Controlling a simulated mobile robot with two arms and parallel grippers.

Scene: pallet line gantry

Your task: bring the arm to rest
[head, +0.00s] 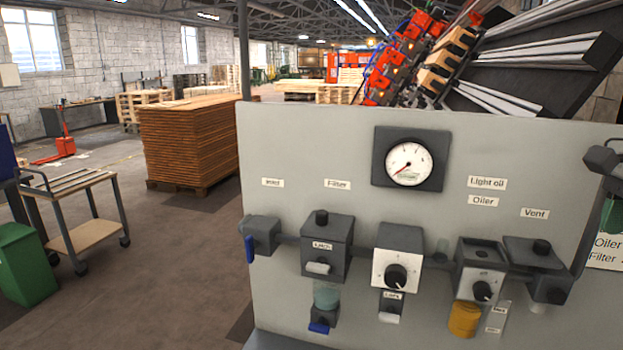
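Neither of my grippers shows clearly in the head view, and no arm can be made out for certain. A dark grey jointed shape (603,162) is cut off by the right edge. I cannot tell whether it belongs to the panel or to me. The light grey panel (290,140) stands close in front, filling the middle and right. It carries a round white gauge (408,163), an inlet valve with a blue handle (250,249), a filter block (327,245), a black knob on a white plate (396,277), an oiler with an amber bowl (464,319) and a vent block (538,252).
On the left stand a cart (85,236) with a wooden shelf and a green bin (25,262). Stacked boards (188,140) on a pallet stand behind the panel's left side. Brown floor (160,290) is clear between cart and panel. Red-and-black machinery (405,55) rises behind the panel.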

